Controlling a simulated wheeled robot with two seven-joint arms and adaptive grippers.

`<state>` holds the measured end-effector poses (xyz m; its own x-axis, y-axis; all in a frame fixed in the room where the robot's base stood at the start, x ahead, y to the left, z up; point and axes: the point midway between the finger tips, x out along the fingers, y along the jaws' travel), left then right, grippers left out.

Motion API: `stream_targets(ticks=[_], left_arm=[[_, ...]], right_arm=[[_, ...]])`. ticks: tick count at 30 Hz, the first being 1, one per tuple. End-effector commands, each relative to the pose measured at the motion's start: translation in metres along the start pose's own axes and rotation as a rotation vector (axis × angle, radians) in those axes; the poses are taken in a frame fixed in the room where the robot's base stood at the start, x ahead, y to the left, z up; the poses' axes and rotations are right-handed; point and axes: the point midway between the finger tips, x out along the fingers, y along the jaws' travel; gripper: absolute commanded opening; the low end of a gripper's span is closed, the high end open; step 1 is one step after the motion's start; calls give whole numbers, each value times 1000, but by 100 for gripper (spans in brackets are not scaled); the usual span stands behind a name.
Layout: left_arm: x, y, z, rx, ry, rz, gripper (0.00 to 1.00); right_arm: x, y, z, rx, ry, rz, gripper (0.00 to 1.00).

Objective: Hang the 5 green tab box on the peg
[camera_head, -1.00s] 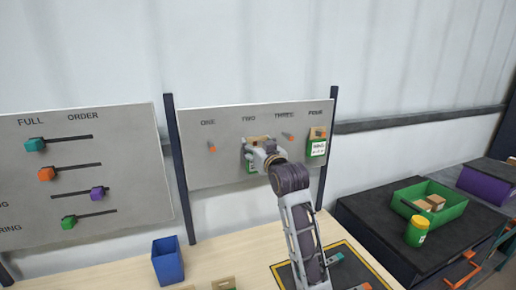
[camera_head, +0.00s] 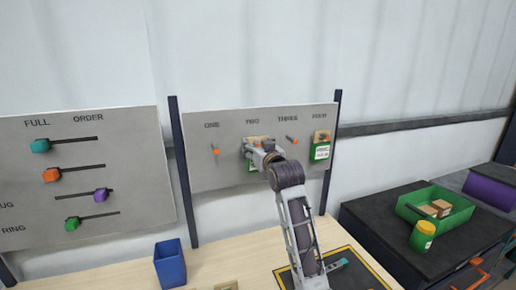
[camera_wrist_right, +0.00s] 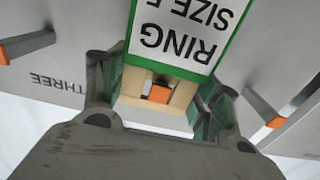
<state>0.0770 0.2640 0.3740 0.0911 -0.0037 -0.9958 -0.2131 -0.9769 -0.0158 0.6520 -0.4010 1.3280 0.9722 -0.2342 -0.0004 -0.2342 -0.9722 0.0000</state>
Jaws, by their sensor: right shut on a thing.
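My right gripper (camera_head: 262,150) is at the board (camera_head: 225,180), below the label TWO, and is shut on the green-edged box. In the right wrist view the box (camera_wrist_right: 180,38) shows upside down with a white label reading "RING SIZE 5". The gripper's fingers (camera_wrist_right: 160,92) press on both sides of its cardboard tab (camera_wrist_right: 186,97). The orange tip of peg TWO (camera_wrist_right: 158,93) shows in the tab's opening. How far the peg passes through is hard to tell. In the head view the arm hides part of the box. My left gripper is out of view.
Peg ONE (camera_head: 216,151) and peg THREE (camera_head: 291,140) are empty on either side. Another green box (camera_head: 320,152) hangs under FOUR. A blue bin (camera_head: 169,264) stands on the table. A green tray (camera_head: 436,208) and a jar (camera_head: 422,236) stand on the right.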

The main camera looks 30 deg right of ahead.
Motion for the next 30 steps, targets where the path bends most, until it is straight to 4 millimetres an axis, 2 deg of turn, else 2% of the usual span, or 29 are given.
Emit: stream_targets(ticks=[16, 30], left_arm=[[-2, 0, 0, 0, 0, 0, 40], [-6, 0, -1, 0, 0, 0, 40]], right_arm=[[18, 0, 5, 0, 0, 0, 39], [22, 0, 8, 0, 0, 0, 39]])
